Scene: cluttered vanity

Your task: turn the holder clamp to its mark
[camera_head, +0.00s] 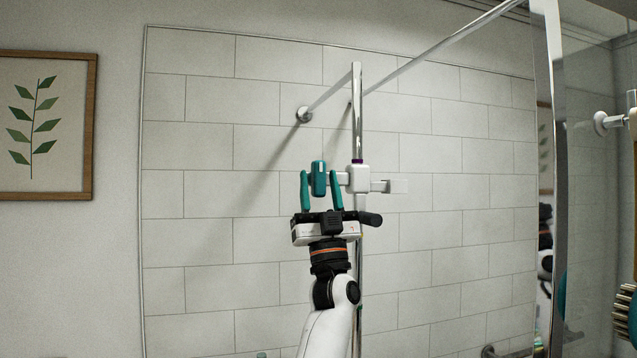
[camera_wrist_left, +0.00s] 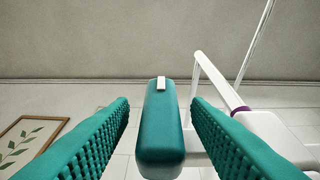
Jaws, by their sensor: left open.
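The holder clamp (camera_head: 359,180) is a white block around the upright chrome rail, with a purple ring at its top. A teal handle (camera_head: 318,178) projects from its left side on a white stem. My left gripper (camera_head: 319,174) has teal fingers, is open, and has one finger on each side of the handle. In the left wrist view the handle (camera_wrist_left: 160,130) stands upright between the ribbed fingers, with a visible gap on both sides. A small white mark (camera_wrist_left: 161,83) shows on its top end. The clamp (camera_wrist_left: 270,130) is at the right there. My right gripper is not in view.
The chrome rail (camera_head: 357,110) rises beside my left gripper, and a slanting bar (camera_head: 440,45) crosses above. A tiled wall (camera_head: 210,200) is behind. A glass panel with a metal edge (camera_head: 549,150) stands at the right. A framed leaf print (camera_head: 45,125) hangs at the left.

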